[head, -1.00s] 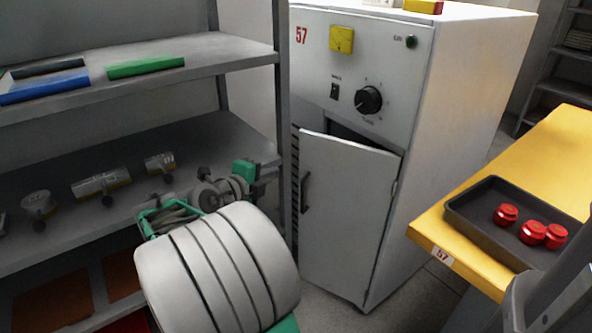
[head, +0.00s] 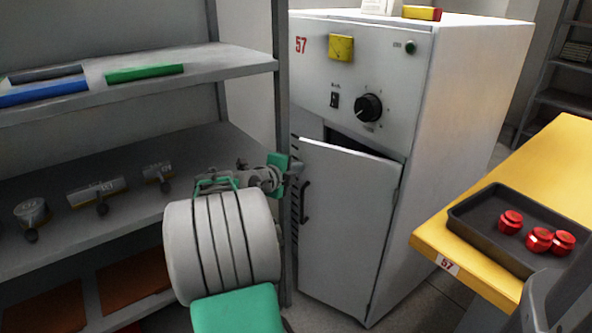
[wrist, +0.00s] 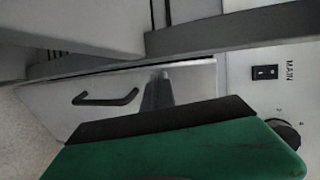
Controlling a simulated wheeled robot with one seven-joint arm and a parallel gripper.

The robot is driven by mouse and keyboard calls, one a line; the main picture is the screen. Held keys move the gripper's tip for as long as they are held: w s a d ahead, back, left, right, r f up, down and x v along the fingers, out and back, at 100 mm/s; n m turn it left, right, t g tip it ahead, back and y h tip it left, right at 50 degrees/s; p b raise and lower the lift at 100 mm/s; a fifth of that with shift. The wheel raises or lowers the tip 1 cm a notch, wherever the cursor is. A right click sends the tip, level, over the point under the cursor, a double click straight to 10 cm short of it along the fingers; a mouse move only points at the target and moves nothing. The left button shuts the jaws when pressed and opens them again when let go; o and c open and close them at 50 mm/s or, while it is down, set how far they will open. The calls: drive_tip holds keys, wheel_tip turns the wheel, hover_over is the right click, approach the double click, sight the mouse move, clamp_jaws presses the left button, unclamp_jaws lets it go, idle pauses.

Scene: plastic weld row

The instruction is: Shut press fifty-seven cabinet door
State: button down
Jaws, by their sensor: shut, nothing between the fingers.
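The press cabinet (head: 465,110) is a white-grey box marked with a red 57. Its door (head: 345,230) is hinged at the right and stands ajar, with a dark gap along its top edge. A dark handle (head: 305,202) sits near the door's left edge; the handle also shows in the wrist view (wrist: 105,98). My gripper (head: 297,166) is at the door's upper left, close to its free edge, with green parts. It is shut and empty. Whether it touches the door cannot be told. In the wrist view a green and black finger part covers much of the door.
A grey shelf unit (head: 240,68) with its post (head: 283,130) stands left of the cabinet, close to my arm. A yellow table (head: 560,150) at the right bears a dark tray (head: 470,225) with red knobs (head: 511,222). Floor shows between cabinet and table.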

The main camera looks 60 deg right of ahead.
sight(303, 157)
drive_tip(key=d+b, duration=0.1)
drive_tip(key=d, duration=0.2)
drive_tip(key=d+b, duration=0.1)
drive_tip(key=d, duration=0.2)
drive_tip(key=s+d+b, duration=0.1)
drive_tip(key=d, duration=0.2)
drive_tip(key=shift+b, duration=0.4)
drive_tip(key=p+v, duration=0.1)
drive_tip(key=v, duration=0.6)
drive_tip(key=shift+r+p, duration=0.2)
drive_tip(key=shift+p, duration=0.2)
drive_tip(key=shift+a, duration=0.35)
